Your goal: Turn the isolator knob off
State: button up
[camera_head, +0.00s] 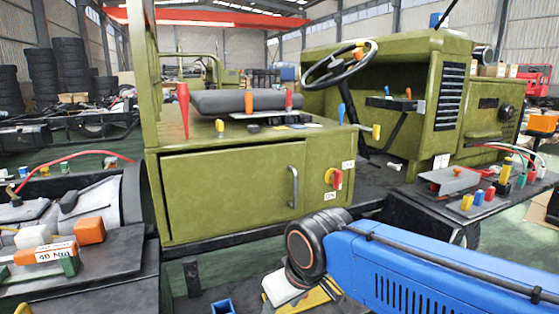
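The isolator knob (337,180) is red and sits on a yellow round plate at the right end of the green box front. A white label reading "OFF" (348,164) is above and right of it. A white label reading "ON" (330,195) is below it. The knob is too small to tell exactly which way it points. My blue arm (440,275) reaches in from the lower right, with a dark joint (305,245) below the knob and apart from it. I cannot make out my gripper's fingers in this view.
A grey door handle (293,186) stands out left of the knob. A steering wheel (340,63) and several coloured levers are above. A side shelf (440,203) with small coloured parts is to the right. A bench (110,275) with an orange tool is at lower left.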

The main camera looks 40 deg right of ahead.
aim_at(337, 177)
jog(key=k+l+z, duration=0.1)
jog(key=l+z, duration=0.35)
jog(key=l, duration=0.15)
jog(key=l+z, duration=0.45)
jog(key=l, duration=0.15)
jog(key=l+z, duration=0.5)
jog(key=l, duration=0.1)
